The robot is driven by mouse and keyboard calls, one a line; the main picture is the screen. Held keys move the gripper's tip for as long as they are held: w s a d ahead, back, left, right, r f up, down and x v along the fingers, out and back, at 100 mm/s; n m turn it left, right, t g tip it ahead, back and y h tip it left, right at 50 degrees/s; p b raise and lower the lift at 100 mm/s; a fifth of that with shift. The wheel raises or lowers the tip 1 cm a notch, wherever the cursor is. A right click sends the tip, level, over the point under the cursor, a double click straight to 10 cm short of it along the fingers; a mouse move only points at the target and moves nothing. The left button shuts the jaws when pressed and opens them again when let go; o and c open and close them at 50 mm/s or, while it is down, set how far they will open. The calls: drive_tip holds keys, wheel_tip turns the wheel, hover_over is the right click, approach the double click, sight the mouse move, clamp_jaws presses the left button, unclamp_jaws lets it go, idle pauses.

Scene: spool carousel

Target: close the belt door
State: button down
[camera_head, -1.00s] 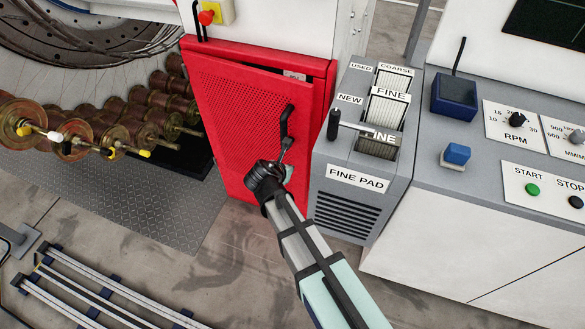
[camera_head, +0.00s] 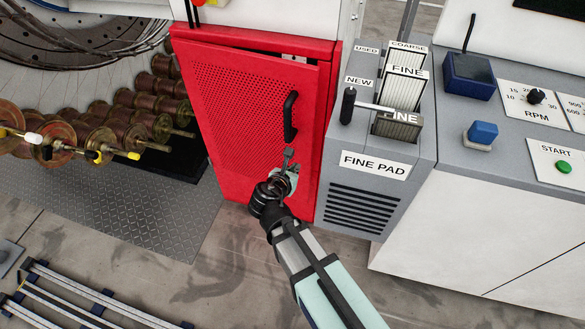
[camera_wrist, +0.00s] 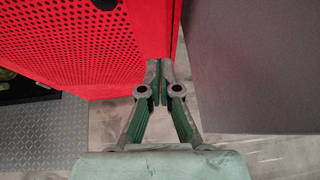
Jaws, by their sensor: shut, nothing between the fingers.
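The belt door (camera_head: 235,110) is a red perforated panel on the red cabinet, with a black handle (camera_head: 290,117) near its right edge. It stands slightly ajar, with a narrow dark gap along its top right. My gripper (camera_head: 288,158) is shut and empty, just below the handle at the door's right side. In the wrist view the door (camera_wrist: 90,50) fills the upper left, and my closed fingertips (camera_wrist: 160,70) are at its right edge. I cannot tell whether they touch it.
The grey fine pad unit (camera_head: 375,180) stands close to the right of the door. Spools on rods (camera_head: 100,125) are at the left. A metal rack (camera_head: 90,300) lies at the lower left. The floor before the door is clear.

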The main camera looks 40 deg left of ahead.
approach(308, 150)
wheel_tip(308, 150, down, 3)
drive_tip(key=w, duration=0.2)
drive_tip(key=shift+w+a+f+p, duration=0.15)
drive_tip(key=shift+w+a, duration=0.2)
drive_tip(key=shift+w, duration=0.25)
drive_tip(key=shift+w+a+r+p, duration=0.15)
drive_tip(key=shift+w+a, duration=0.25)
drive_tip(key=shift+w, duration=0.2)
drive_tip(key=shift+w+a+f, duration=0.1)
drive_tip(key=shift+w+a, duration=0.05)
drive_tip(key=shift+w, duration=0.45)
